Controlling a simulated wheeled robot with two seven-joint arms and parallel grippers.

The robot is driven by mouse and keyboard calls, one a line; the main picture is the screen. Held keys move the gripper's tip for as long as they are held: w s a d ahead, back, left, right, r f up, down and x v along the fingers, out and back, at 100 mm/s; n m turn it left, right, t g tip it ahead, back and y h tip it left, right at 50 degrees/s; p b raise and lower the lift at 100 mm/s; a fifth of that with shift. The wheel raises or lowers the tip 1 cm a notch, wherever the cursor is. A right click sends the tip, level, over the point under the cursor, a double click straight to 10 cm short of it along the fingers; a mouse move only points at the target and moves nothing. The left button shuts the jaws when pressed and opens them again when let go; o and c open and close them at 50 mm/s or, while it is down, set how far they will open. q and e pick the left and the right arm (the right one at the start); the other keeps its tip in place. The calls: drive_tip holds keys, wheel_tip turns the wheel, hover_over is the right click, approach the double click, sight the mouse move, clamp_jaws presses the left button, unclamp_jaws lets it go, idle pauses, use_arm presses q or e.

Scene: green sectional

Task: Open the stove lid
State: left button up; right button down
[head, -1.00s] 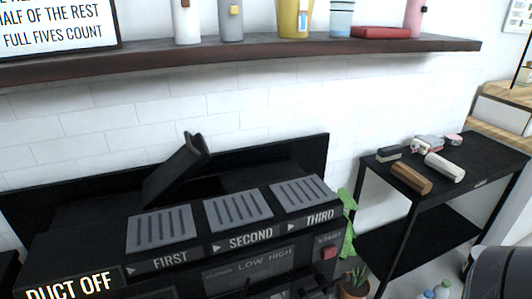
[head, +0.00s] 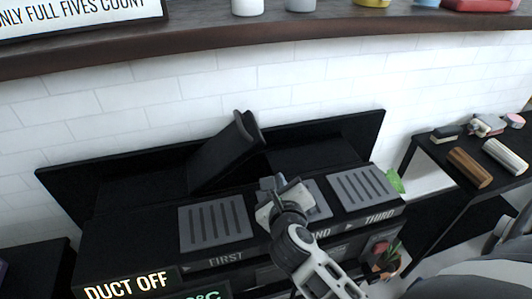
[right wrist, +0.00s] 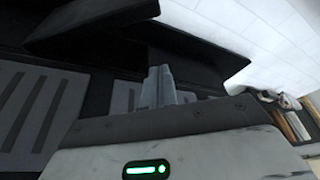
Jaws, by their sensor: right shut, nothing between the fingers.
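The stove (head: 135,232) is a black unit with grey slotted panels along its top, labelled FIRST, SECOND and THIRD. A black panel that looks like the stove lid (head: 222,152) stands tilted up behind the FIRST panel, its raised end toward the right. It also shows as a dark slab at the top of the right wrist view (right wrist: 110,22). My right gripper (head: 272,184) is shut and empty over the SECOND panel, which it partly hides. It is in front of the lid and appears apart from it. Its closed fingers show in the right wrist view (right wrist: 160,82). My left gripper is not in view.
A dark wall shelf (head: 230,47) holding cups runs above the stove. A black side table (head: 440,165) with brown and white rolls stands to the right. A small potted plant (head: 388,258) is by the stove's right front. White brick wall is behind.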

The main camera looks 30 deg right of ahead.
drive_tip(key=x, duration=0.9)
drive_tip(key=shift+w+d, duration=0.2)
drive_tip(key=r, duration=0.1)
drive_tip(key=a+r+p, duration=0.1)
drive_tip(key=a+r, duration=0.1)
drive_tip(key=shift+w+a+r+p, duration=0.1)
drive_tip(key=shift+w+a+p, duration=0.05)
drive_tip(key=shift+w+p, duration=0.15)
drive_tip(key=shift+w, duration=0.1)
